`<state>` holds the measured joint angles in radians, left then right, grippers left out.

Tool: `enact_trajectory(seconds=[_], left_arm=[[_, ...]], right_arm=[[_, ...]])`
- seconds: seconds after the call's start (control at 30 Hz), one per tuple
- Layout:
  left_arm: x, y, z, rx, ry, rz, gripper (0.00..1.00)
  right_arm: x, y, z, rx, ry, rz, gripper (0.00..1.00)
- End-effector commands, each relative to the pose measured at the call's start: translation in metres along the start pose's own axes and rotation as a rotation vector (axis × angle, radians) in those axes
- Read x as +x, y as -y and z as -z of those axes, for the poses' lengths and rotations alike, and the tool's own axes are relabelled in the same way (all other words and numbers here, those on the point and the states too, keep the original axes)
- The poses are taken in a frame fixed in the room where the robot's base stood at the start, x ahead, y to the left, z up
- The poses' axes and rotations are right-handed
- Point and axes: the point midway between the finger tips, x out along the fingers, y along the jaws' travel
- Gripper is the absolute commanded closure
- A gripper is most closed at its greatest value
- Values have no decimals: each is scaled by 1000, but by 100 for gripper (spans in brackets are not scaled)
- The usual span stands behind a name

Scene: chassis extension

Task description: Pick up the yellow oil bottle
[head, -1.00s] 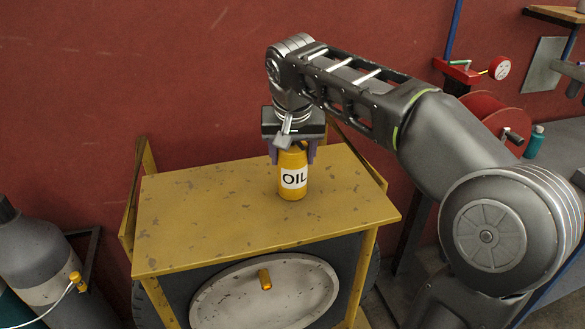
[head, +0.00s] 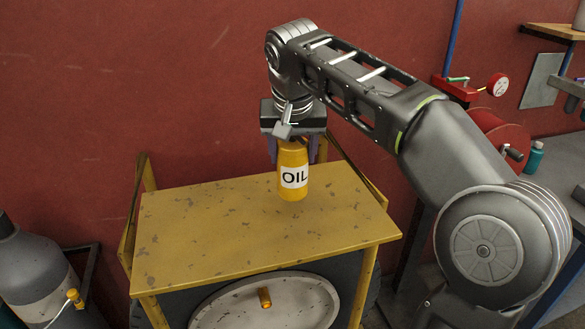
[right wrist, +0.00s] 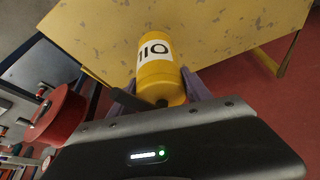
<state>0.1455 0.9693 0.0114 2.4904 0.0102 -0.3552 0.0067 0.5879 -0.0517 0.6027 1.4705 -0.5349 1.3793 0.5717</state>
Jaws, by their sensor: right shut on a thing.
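The yellow oil bottle (head: 293,182) is upright, with a white "OIL" label facing the head camera. My right gripper (head: 292,157) points down from above and is shut on the bottle's upper part, one purple finger on each side. The bottle's base appears slightly above the worn yellow tabletop (head: 200,235), though the gap itself is hard to see. In the right wrist view the bottle (right wrist: 160,78) sits between the fingers of the gripper (right wrist: 165,85), with the tabletop (right wrist: 235,25) beyond it. My left gripper is not in view.
The yellow tabletop is otherwise bare. Its raised side rails (head: 130,215) stand at left and right. A red wall (head: 130,80) rises behind. A grey cylinder (head: 35,265) stands at lower left. A red reel (head: 500,135) and a teal bottle (head: 535,157) are at the right.

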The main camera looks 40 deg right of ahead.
Motion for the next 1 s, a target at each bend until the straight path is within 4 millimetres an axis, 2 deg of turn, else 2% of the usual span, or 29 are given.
enact_trajectory(seconds=[0.03, 0.1, 0.27, 1.0], left_arm=[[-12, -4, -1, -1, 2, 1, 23], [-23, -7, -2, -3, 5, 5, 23], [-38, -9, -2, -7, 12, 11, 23], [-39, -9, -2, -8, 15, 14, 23]], right_arm=[[-18, 1, 8, -1, -4, 3, 96], [-33, 1, 14, -1, -3, 3, 96], [-47, 0, 19, -1, -1, 1, 96], [-48, 0, 20, 0, -1, 1, 96]])
